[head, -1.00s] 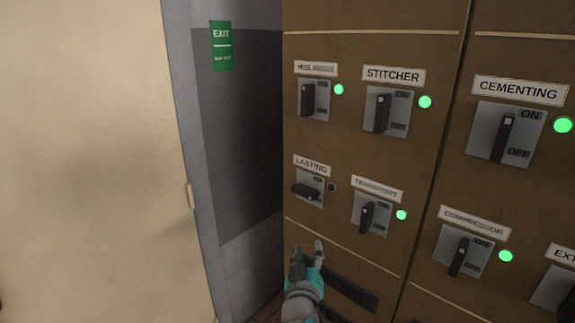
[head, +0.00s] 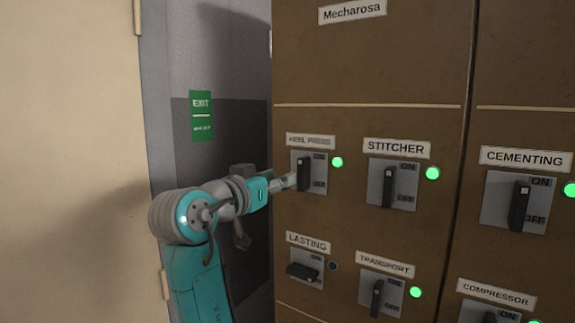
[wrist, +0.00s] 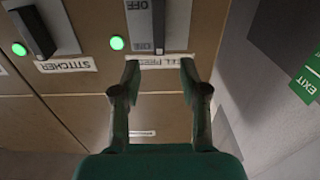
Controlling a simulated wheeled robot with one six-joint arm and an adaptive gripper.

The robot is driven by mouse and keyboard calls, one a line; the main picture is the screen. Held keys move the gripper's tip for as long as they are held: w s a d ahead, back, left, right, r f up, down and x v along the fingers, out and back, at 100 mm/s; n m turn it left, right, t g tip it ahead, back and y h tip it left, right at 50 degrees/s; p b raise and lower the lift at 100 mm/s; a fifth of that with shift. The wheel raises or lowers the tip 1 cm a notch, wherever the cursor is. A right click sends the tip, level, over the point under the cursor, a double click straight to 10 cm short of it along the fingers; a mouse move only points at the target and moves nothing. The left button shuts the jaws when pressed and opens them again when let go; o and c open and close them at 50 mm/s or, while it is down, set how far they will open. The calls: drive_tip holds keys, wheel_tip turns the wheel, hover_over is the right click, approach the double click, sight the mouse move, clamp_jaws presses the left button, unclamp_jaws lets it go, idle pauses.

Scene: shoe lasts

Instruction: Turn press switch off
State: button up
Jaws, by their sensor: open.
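The heel press switch has a black handle (head: 303,174) on a grey plate, standing upright toward ON. Its green lamp (head: 337,162) is lit. The partly blurred label (head: 311,141) sits above it. In the wrist view, which is upside down, the handle (wrist: 158,25) shows at the top. My gripper (wrist: 160,68) is open, its two fingers apart in front of the label, the handle lined up between them and beyond the tips. In the head view my gripper (head: 284,183) is just left of the handle; I cannot tell whether it touches.
The stitcher switch (head: 388,187) is to the right, its lamp lit. Below are the lasting switch (head: 303,270), lying sideways with a dark lamp, and the transport switch (head: 378,297). The cementing switch (head: 520,205) is far right. A grey wall with an EXIT sign (head: 201,116) is left.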

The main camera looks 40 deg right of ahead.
sight(300, 166)
drive_tip(key=x, duration=0.7)
drive_tip(key=r+x, duration=0.1)
drive_tip(key=x, duration=0.2)
drive_tip(key=shift+d, duration=0.35)
clamp_jaws()
